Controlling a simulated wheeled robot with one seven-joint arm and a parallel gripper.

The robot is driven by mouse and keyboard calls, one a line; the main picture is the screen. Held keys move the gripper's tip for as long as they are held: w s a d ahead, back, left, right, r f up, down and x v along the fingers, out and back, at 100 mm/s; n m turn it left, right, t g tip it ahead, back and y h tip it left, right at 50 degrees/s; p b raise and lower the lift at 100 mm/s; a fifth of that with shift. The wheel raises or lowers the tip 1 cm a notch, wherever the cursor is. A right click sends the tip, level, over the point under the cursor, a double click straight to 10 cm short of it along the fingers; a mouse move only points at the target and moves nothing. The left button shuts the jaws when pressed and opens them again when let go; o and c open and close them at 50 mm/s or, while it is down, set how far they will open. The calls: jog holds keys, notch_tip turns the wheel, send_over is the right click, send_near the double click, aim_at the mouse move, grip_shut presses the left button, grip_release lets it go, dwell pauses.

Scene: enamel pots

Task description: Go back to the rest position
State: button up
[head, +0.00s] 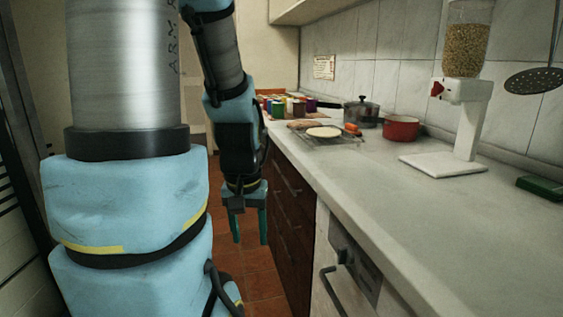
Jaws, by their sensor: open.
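My gripper (249,227) hangs fingers down over the tiled floor, left of the counter's front edge. Its two green fingers are apart with nothing between them. My arm, in light blue covers and bare metal tube, fills the left of the head view and hides part of the room behind it.
A long counter (420,215) runs along the right. It bears a grain dispenser (465,90), a red pot (401,128), a dark lidded pot (361,111), a rack with a pale disc (324,132) and several coloured jars (298,105). Its front part is clear. A skimmer (533,80) hangs at right.

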notch_tip(320, 180, up, 14)
jog(key=p, duration=1.1)
jog(key=shift+f+p, duration=0.2)
jog(key=shift+p, duration=0.15)
dwell(0.6)
